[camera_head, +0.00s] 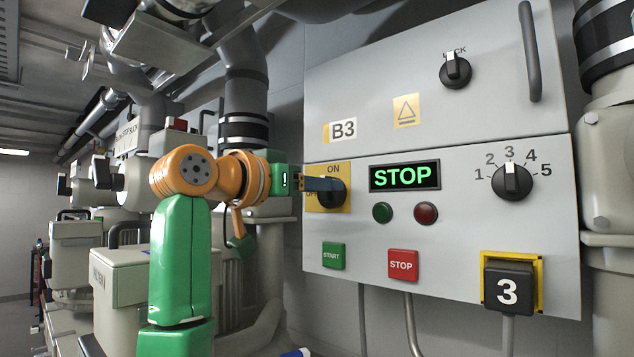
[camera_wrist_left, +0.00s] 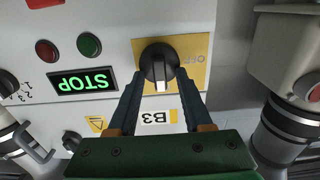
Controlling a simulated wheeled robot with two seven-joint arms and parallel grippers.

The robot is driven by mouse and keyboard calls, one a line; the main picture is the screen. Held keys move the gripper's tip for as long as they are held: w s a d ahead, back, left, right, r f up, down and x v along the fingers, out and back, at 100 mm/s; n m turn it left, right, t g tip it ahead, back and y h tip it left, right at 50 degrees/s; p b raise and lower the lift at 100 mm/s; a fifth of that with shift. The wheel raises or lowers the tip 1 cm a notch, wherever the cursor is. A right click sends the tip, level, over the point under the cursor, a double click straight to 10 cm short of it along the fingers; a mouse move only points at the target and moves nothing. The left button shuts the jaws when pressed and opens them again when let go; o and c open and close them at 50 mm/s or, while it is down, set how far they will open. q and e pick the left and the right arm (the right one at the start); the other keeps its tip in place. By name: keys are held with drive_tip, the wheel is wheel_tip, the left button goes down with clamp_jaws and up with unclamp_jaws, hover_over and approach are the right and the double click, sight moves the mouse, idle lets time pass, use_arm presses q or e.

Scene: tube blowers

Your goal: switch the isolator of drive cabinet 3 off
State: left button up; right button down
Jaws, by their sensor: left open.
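The isolator of drive cabinet 3 is a black rotary knob (camera_head: 336,194) on a yellow plate (camera_head: 343,169) at the left of the grey panel marked B3. In the left wrist view, which is upside down, the knob (camera_wrist_left: 157,63) has its white mark in line with the ON side, and OFF is printed on the yellow plate (camera_wrist_left: 197,48) beside it. My left gripper (camera_head: 318,184) is at the knob. It is open, with one finger to each side of the knob (camera_wrist_left: 160,76). I cannot tell whether they touch it. My right gripper is not in view.
The panel has a STOP display (camera_head: 404,177), green and red lamps, a START button (camera_head: 333,255), a red STOP button (camera_head: 403,264), a numbered selector (camera_head: 512,181) and a black block marked 3 (camera_head: 507,288). A lock knob (camera_head: 455,70) and handle (camera_head: 530,52) are above. Pipes flank the panel.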

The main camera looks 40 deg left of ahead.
use_arm(q)
drive_tip(key=shift+s, duration=0.15)
clamp_jaws()
drive_tip(key=shift+n, duration=0.3)
drive_tip(key=n, duration=1.1)
drive_tip(key=a+f+n+b, duration=0.1)
drive_tip(key=n, duration=0.5)
drive_tip(key=shift+n, duration=0.3)
idle(0.3)
unclamp_jaws()
